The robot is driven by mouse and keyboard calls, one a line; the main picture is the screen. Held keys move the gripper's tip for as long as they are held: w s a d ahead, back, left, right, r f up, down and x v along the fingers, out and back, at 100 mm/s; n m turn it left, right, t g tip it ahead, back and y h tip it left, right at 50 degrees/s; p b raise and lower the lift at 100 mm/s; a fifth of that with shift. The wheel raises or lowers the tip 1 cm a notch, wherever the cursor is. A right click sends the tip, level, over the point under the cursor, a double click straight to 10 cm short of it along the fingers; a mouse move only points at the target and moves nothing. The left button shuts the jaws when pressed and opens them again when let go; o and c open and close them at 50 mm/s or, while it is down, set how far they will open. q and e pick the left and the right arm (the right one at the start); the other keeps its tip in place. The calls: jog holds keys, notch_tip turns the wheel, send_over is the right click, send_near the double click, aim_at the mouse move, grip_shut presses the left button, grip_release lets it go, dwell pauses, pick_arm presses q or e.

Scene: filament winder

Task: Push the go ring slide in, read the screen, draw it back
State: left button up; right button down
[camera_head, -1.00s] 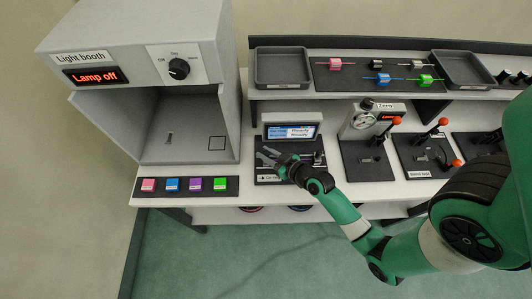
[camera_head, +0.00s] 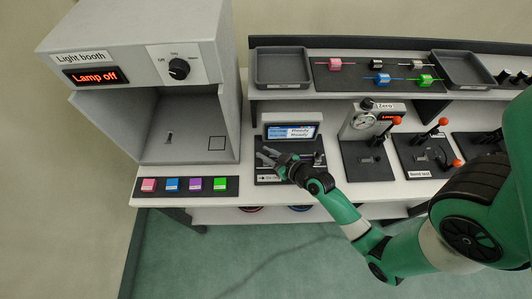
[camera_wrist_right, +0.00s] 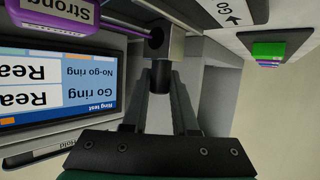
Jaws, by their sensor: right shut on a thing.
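The ring tester (camera_head: 306,160) stands on the bench with its screen (camera_head: 290,131) lit, showing two "Ready" lines. In the right wrist view the picture is upside down; the screen (camera_wrist_right: 50,85) reads "Ring test", with "Go ring" and "No-go ring" both starting "Rea", the ends cut off. My right gripper (camera_head: 270,157) is low over the tester's left part. In the wrist view the right gripper (camera_wrist_right: 160,97) is shut on a dark round knob (camera_wrist_right: 160,74), beside a grey block (camera_wrist_right: 170,40). The slide's travel is hidden. My left gripper is not in view.
The light booth (camera_head: 185,120) stands to the left, with a strip of coloured samples (camera_head: 186,186) before it. The dial gauge stand (camera_head: 366,150) and bend test station (camera_head: 425,155) stand to the right. A shelf with trays (camera_head: 283,68) runs behind.

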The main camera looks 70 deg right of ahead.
jog(key=shift+s+d, duration=0.2)
jog(key=shift+s, duration=0.25)
jog(key=c, duration=0.7)
grip_release()
jog(key=shift+w, duration=0.15)
jog(key=shift+v, duration=5.8)
jog(key=shift+r, duration=0.15)
